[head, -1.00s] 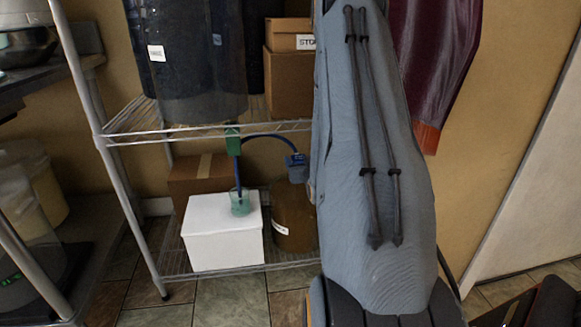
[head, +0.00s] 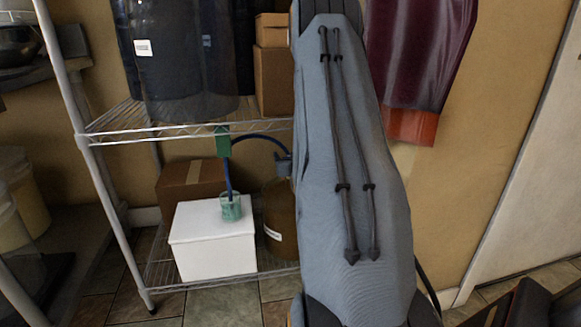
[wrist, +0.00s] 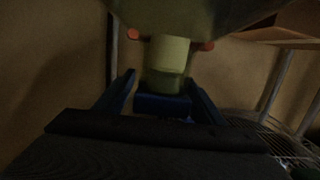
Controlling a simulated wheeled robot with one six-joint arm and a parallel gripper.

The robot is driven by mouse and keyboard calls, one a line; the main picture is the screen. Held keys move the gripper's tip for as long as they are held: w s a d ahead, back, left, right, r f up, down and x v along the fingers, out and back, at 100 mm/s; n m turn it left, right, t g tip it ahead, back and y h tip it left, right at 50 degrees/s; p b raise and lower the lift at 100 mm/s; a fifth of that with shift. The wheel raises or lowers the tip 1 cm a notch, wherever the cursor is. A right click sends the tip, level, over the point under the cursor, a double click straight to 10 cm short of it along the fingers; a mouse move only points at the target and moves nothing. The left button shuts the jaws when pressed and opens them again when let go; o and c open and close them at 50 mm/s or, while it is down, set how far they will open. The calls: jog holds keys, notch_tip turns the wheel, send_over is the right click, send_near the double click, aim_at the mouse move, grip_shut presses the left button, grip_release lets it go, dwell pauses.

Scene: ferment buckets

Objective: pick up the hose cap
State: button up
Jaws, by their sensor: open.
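In the wrist view my gripper (wrist: 166,98) has its two blue fingers apart. A blue block (wrist: 163,104) lies between or just beyond them, under a pale green cylinder (wrist: 168,60). I cannot tell whether either is the hose cap, or whether a finger touches them. A blue hose (head: 260,138) arches from near a green piece (head: 222,141) at the shelf edge to a blue-grey block (head: 284,166) by the brown jug (head: 281,225). Another hose length drops into a green cup (head: 231,208).
The cup stands on a white box (head: 212,246) on the lower wire shelf, before a cardboard box (head: 190,181). A dark bucket (head: 183,70) and stacked boxes (head: 273,80) fill the upper shelf.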

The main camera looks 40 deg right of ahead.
jog(key=shift+w+d, duration=0.15)
jog(key=c, duration=1.2)
jog(key=shift+c, duration=0.2)
jog(key=shift+r, duration=0.1)
jog(key=shift+r+p, duration=0.35)
jog(key=shift+r, duration=0.2)
jog(key=shift+s+a+r+p, duration=0.15)
jog(key=shift+r+p, duration=0.25)
jog(key=shift+r, duration=0.25)
jog(key=shift+s+a+r+p, duration=0.15)
jog(key=shift+r+p, duration=0.2)
jog(key=shift+r, duration=0.25)
jog(key=f+p+v, duration=0.2)
jog(key=p+v, duration=0.1)
jog(key=v, duration=1.3)
jog(key=shift+s+a+f, duration=0.15)
jog(key=shift+s+f, duration=0.2)
jog(key=shift+s, duration=0.15)
